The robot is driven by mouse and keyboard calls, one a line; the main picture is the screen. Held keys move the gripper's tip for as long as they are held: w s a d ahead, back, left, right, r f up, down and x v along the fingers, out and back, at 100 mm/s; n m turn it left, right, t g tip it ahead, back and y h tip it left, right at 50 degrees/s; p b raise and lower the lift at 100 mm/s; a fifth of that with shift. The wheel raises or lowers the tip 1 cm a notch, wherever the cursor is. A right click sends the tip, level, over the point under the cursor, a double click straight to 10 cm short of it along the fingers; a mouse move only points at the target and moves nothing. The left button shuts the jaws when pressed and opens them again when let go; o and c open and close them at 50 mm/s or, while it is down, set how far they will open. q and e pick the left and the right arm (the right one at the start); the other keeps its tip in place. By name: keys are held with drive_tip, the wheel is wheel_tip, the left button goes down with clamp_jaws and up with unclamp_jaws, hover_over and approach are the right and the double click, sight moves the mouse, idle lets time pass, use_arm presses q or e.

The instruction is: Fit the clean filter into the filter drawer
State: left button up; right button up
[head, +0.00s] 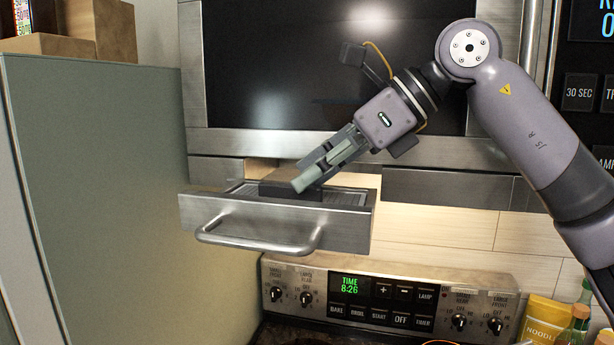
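The filter drawer (225,212) is pulled out below the microwave, with a metal bar handle (262,243) on its front. A flat, ridged grey surface (345,198) shows inside it; I cannot tell whether this is the clean filter or the drawer's floor. A dark grey block (280,184) sits over the middle of that surface. My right gripper (308,178) reaches down from the upper right, its fingertips at the block and just behind the drawer front. The fingers look close together, but their gap and any grip are unclear. My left gripper is out of view.
The microwave door (330,65) is right behind my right gripper. A stove control panel (390,300) lies below the drawer. A tall grey-green cabinet (110,170) with boxes on top stands at left. A noodle packet (545,318) and bottles stand at lower right.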

drive_tip(key=v, duration=1)
drive_tip(key=shift+s+r, duration=0.15)
drive_tip(key=shift+d, duration=0.2)
